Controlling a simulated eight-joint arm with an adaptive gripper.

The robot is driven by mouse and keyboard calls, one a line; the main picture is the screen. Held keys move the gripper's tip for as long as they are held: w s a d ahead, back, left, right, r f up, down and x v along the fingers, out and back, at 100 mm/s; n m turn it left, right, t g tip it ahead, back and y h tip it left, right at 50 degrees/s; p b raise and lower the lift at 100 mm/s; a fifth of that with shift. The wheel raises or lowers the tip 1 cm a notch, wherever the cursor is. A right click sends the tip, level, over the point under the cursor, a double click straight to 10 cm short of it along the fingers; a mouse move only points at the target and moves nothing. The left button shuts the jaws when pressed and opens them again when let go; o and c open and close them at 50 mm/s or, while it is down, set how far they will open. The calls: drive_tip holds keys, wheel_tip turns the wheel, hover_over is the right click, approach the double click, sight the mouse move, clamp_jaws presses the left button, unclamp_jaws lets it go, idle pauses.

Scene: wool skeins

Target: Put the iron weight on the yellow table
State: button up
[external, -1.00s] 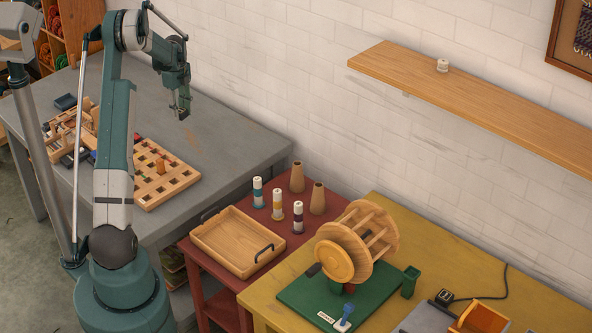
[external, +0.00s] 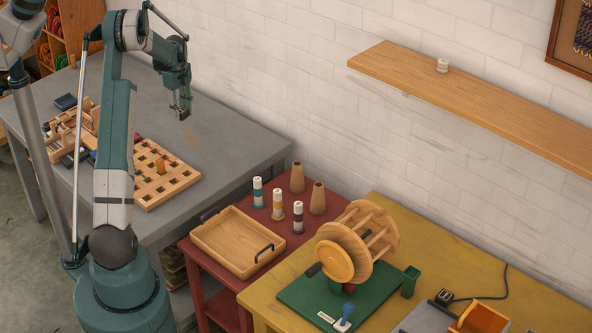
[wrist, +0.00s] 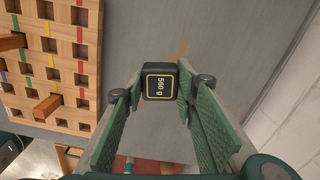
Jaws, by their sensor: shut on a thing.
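The iron weight (wrist: 160,82) is a small dark block with a pale-edged label reading "560 g". My gripper (wrist: 157,92) is shut on it, with one green finger on each side, in the wrist view. In the external view my gripper (external: 181,108) hangs above the grey table at the upper left; the weight is too small to make out there. The yellow table (external: 408,238) is at the lower right, well away from my gripper.
The red table (external: 222,282) between holds a wooden tray (external: 213,252), spools and cones. A shelf (external: 470,98) juts from the wall.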

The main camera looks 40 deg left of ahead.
drive_tip(key=w+d+m, duration=0.2)
drive_tip(key=w+d, duration=0.4)
drive_tip(key=d, duration=1)
drive_tip(key=w+d+m, duration=0.2)
drive_tip(key=w+d, duration=0.3)
drive_tip(key=d, duration=1)
drive_tip(key=w+d+m, duration=0.2)
drive_tip(key=w+d, duration=0.4)
drive_tip(key=d, duration=1)
drive_tip(key=s+d+m, duration=0.1)
drive_tip(key=s+d, duration=0.2)
drive_tip(key=d, duration=1.2)
drive_tip(key=s+d+f+m, duration=0.1)
drive_tip(key=s+d+m, duration=0.1)
drive_tip(key=d, duration=1.4)
drive_tip(key=s+d+m, duration=0.2)
drive_tip(key=s+d, duration=0.3)
drive_tip(key=d, duration=1.1)
drive_tip(key=shift+f+b, duration=0.35)
drive_tip(key=shift+a+f+b, duration=0.1)
drive_tip(key=shift+f+b, duration=0.35)
drive_tip(key=shift+f, duration=2.65)
drive_tip(key=shift+f, duration=0.15)
drive_tip(key=shift+f, duration=1.75)
